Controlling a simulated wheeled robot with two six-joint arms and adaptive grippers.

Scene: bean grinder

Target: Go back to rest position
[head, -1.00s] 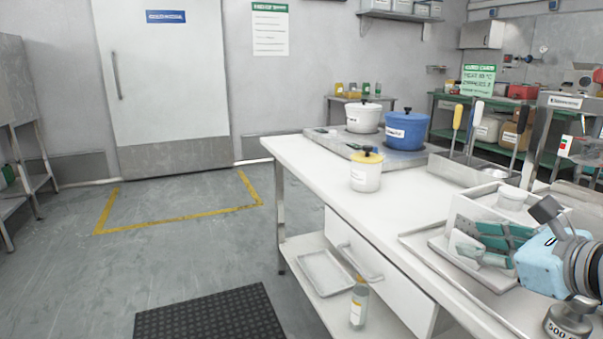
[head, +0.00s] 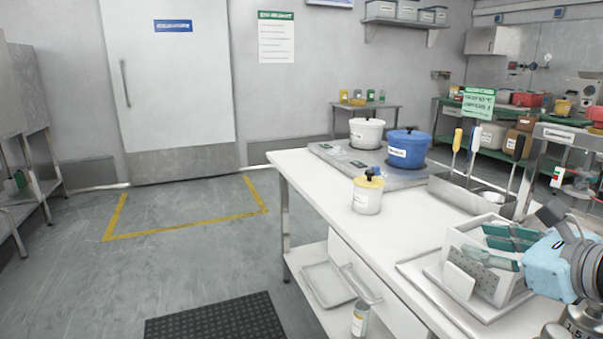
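My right gripper (head: 492,243), with a light blue body and teal fingers, is at the lower right in the head view. Its two fingers are apart, with nothing seen held between them. They are over a white box (head: 513,286) on a tray (head: 414,265) at the near end of the white counter (head: 305,167). The fingers and gripper body hide part of the box. A small white flat piece (head: 459,281) stands by the box's left side. My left gripper is not in view.
A white jar with a yellow lid (head: 367,196), a white pot (head: 366,134) and a blue pot (head: 407,150) stand farther along the counter. A metal utensil holder (head: 470,194) is behind the box. Open floor lies left of the counter.

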